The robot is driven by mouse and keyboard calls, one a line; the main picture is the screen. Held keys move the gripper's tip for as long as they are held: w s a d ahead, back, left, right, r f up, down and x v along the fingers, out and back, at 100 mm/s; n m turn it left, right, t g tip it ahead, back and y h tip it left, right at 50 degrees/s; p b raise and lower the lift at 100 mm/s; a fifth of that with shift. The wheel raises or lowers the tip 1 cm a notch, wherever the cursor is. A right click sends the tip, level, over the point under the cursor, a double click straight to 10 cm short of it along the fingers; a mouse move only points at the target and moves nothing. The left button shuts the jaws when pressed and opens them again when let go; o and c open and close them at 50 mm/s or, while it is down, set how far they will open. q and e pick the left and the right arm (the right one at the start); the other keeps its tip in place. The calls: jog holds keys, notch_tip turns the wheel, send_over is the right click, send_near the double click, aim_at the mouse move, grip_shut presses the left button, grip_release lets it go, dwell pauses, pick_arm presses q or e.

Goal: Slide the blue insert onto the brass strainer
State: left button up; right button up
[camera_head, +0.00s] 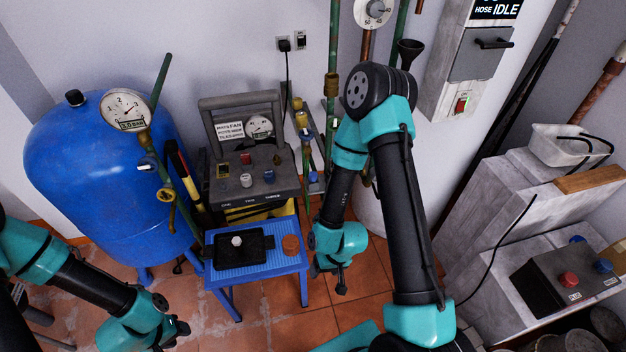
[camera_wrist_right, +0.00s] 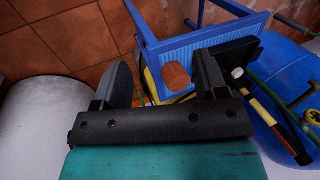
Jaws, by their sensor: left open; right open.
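A small blue table (camera_head: 222,281) stands below the control box in the head view. On it are a black tray (camera_head: 262,262) with a white knob-like piece (camera_head: 237,241), and an orange-brown cylinder (camera_head: 290,243) to their right. I cannot make out a blue insert or a brass strainer for certain. My right gripper (camera_head: 341,284) hangs just right of the table. In the right wrist view it (camera_wrist_right: 162,85) is open and empty, with the cylinder (camera_wrist_right: 177,76) beyond the fingers. My left gripper (camera_head: 184,330) is open at lower left, apart from the table.
A blue tank (camera_head: 95,185) with a gauge stands left of the table. A control box (camera_head: 252,182) with knobs is behind it, beside upright pipes (camera_head: 332,85). A grey stepped bench (camera_head: 480,240) with a button box (camera_head: 575,275) is at right. Tiled floor is open around the table.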

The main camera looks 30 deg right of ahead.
jog(key=n+t+y, duration=0.2)
jog(key=n+t, duration=0.4)
jog(key=t, duration=0.9)
send_near(316, 176)
jog(key=f+v, duration=0.1)
jog(key=v, duration=0.5)
jog(key=shift+w+d, duration=0.15)
jog(key=shift+d, duration=0.05)
jog(key=shift+w, duration=0.1)
jog(key=x, duration=1.2)
jog(key=shift+a+r, duration=0.2)
jog(key=shift+r, duration=0.1)
